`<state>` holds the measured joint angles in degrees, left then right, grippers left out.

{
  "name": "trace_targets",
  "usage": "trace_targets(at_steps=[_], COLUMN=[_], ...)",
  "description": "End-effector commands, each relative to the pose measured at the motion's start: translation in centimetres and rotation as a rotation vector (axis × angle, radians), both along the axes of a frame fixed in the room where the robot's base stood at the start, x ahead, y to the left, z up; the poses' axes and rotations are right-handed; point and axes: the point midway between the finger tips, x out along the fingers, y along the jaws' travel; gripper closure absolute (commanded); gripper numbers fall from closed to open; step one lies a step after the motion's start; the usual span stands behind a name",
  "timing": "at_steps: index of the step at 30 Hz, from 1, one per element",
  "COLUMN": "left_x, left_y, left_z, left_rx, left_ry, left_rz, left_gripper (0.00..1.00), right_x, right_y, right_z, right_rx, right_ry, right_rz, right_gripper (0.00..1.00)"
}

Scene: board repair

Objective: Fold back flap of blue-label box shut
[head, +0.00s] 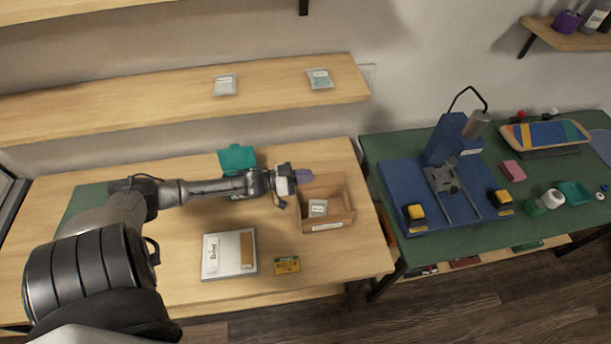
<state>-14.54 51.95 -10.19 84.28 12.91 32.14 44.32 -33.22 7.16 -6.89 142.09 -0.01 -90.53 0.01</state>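An open brown cardboard box (341,219) stands on the right part of the wooden table, with a pale label (327,226) on its front. No blue shows clearly on that label at this size. A small pale packet (318,207) lies inside the box. My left gripper (300,178) is at the box's back left corner, close to its rim. A purple-blue piece shows at the gripper's tip; I cannot tell whether it is part of the gripper. The finger gap and any contact with the box cannot be made out. My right gripper is not in view.
A white case (222,254) and a yellow box (287,265) lie in front of my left arm. A teal container (237,158) stands behind it. A shelf (160,105) with two packets runs above the table's back. A green bench (400,165) stands to the right.

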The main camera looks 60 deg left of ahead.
Motion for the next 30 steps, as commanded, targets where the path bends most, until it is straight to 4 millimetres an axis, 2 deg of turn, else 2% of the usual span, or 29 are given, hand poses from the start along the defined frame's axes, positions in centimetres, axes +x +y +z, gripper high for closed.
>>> trace_targets(at_steps=[8,18,30], left_x=[-0.1,-0.6,-1.1], left_y=[-0.3,-1.5,-2.8], left_z=[0.2,0.4,-0.1], left_rx=[0.041,0.259,0.491], left_ry=[-0.017,-0.102,-0.194], left_rz=[0.001,0.002,0.001], left_gripper=[1.00,1.00,1.00], right_x=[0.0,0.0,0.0], right_y=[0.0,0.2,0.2], right_z=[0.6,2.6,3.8], right_rx=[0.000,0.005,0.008], right_ry=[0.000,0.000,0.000], right_rz=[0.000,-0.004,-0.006], right_gripper=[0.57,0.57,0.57])
